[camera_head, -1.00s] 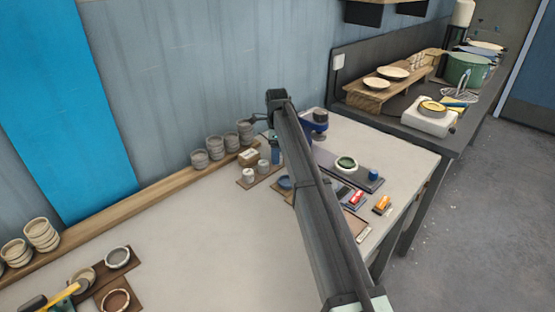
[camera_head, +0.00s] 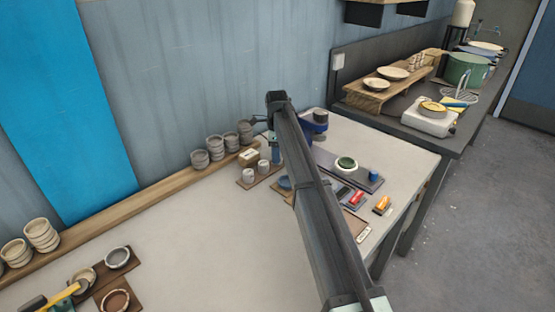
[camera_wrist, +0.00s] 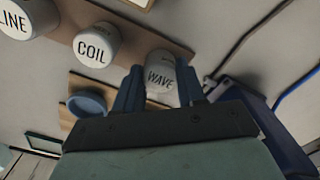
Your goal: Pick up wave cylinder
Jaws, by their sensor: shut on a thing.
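The wave cylinder (camera_wrist: 160,79) is a small pale cylinder lettered WAVE, at the centre of the wrist view. My gripper (camera_wrist: 158,88) has its two blue fingers on either side of it and is shut on it. The cylinder appears tilted in the wrist view, at the end of a brown board (camera_wrist: 133,42). I cannot tell whether it still touches the board. In the head view my gripper (camera_head: 276,153) is partly behind my arm, and the wave cylinder cannot be made out there.
The COIL cylinder (camera_wrist: 97,46) and LINE cylinder (camera_wrist: 30,17) stand on the same board. A small blue bowl (camera_wrist: 87,103) is close by. A dark blue object (camera_wrist: 272,130) is to the right. Stacked cups (camera_head: 215,147) line the wall. The table's left middle (camera_head: 210,240) is clear.

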